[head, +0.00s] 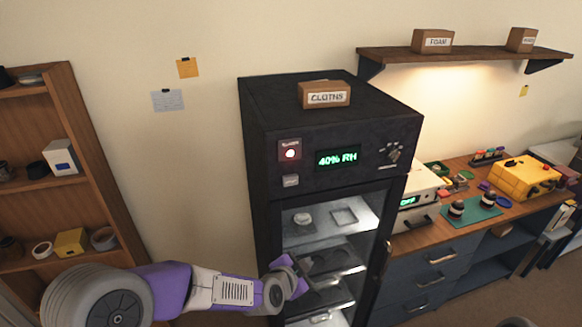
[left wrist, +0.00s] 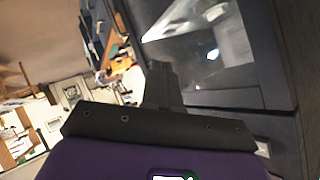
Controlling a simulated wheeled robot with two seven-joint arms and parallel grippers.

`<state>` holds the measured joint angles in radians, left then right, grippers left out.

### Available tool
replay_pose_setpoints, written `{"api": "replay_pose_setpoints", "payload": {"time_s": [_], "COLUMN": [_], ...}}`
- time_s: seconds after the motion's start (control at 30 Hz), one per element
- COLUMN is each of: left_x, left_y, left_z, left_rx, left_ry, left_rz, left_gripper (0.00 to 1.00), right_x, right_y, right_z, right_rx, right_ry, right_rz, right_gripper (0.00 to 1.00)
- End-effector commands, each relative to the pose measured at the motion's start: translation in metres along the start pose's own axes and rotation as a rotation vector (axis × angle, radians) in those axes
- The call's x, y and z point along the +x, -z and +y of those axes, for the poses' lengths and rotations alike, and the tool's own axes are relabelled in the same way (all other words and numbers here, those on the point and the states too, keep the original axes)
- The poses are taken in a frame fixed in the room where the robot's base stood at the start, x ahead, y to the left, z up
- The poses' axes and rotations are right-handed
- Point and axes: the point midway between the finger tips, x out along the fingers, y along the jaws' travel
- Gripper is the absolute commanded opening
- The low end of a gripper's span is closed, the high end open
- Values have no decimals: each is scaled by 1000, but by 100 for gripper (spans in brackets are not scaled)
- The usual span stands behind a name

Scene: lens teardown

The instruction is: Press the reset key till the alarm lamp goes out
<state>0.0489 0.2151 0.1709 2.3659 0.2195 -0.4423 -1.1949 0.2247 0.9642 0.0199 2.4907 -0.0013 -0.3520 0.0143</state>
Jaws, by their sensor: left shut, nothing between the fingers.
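The alarm lamp (head: 290,153) is a round lamp on a dark red plate at the upper left of the black cabinet's front, and it glows bright whitish. The reset key (head: 291,181) is a small grey key just below it; its lettering is too small to read. My left gripper (head: 298,274) is shut and empty in front of the cabinet's glass door, well below the key and apart from it. In the left wrist view its closed fingers (left wrist: 162,82) point toward the cabinet front. My right gripper is not in view.
The black cabinet (head: 262,215) has a green display (head: 337,159) reading 40% RH and a box marked CLOTHS (head: 325,95) on top. A wooden shelf unit (head: 105,165) stands left, a workbench (head: 460,232) right. The space before the key is clear.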

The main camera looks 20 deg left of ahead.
Motion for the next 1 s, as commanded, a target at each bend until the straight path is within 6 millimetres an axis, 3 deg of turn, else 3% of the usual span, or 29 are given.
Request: {"api": "replay_pose_setpoints", "payload": {"time_s": [0.03,0.1,0.2,0.33,0.53,1.0], "left_x": [-19,-38,-61,-82,-90,-80], "left_y": [31,59,90,114,123,118], "left_z": [-24,-45,-68,-85,-91,-101], "left_rx": [70,159,261,345,383,379], "left_ry": [50,107,177,236,262,262], "left_rz": [42,83,123,153,163,161], "left_gripper": [0,0,0,0,0,0], "right_x": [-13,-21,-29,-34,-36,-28], "right_y": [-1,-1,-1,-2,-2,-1], "right_z": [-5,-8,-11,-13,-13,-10], "right_rx": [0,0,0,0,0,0], "right_ry": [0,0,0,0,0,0], "right_rz": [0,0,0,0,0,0], "right_gripper": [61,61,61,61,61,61]}}
